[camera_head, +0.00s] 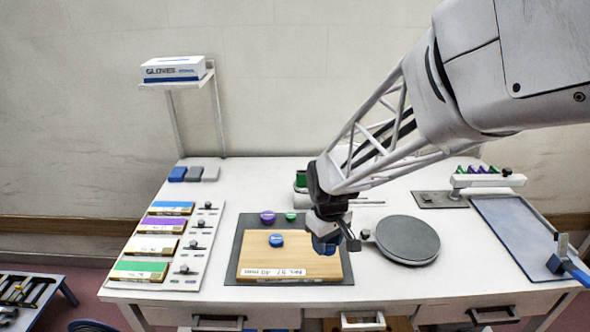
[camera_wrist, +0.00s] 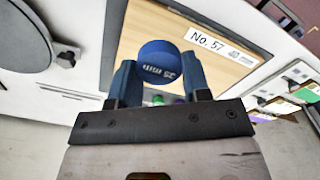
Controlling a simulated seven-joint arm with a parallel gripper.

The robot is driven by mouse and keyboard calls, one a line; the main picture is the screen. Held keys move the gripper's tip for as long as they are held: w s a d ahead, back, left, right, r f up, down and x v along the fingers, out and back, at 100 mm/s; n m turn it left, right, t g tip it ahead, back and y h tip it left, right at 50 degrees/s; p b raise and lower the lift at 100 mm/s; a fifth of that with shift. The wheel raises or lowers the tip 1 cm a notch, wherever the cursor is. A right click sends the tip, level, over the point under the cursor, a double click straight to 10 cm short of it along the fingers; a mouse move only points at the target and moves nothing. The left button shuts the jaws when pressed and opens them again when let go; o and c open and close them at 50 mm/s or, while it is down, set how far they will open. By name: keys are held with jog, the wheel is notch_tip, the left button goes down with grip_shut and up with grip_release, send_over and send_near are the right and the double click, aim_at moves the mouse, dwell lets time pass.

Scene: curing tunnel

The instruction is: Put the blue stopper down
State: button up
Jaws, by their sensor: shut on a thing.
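My gripper (camera_wrist: 160,80) is shut on a blue stopper (camera_wrist: 159,61) marked 35 mm, which sits between its two blue fingers in the wrist view. In the head view my gripper (camera_head: 326,243) hangs over the right part of the wooden board (camera_head: 256,258). It partly hides the held stopper there. Another blue stopper (camera_head: 277,240) rests on the board, left of my gripper. The board has a white label (camera_wrist: 217,46) reading No. 57. I cannot tell how high the held stopper is above the board.
A purple stopper (camera_head: 267,217) and a green stopper (camera_head: 290,217) stand behind the board on the dark mat (camera_head: 246,226). A round grey disc (camera_head: 408,240) is to the right. A rack with coloured blocks (camera_head: 158,225) is on the left. A blue-edged tray (camera_head: 517,236) lies far right.

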jog(key=w+a+f, duration=0.1)
jog(key=w+a, duration=0.1)
jog(key=a, duration=0.3)
jog(key=w+a+f, duration=0.2)
jog(key=w+a, duration=0.1)
jog(key=a, duration=0.3)
jog(key=w+a+f, duration=0.2)
jog(key=w+a, duration=0.1)
jog(key=a, duration=0.3)
jog(key=shift+w+a, duration=0.1)
jog(key=shift+w, duration=0.05)
send_over(246, 220)
jog(key=shift+f, duration=0.8)
jog(key=shift+f, duration=1.75)
jog(key=shift+f, duration=0.15)
jog(key=o, duration=0.9)
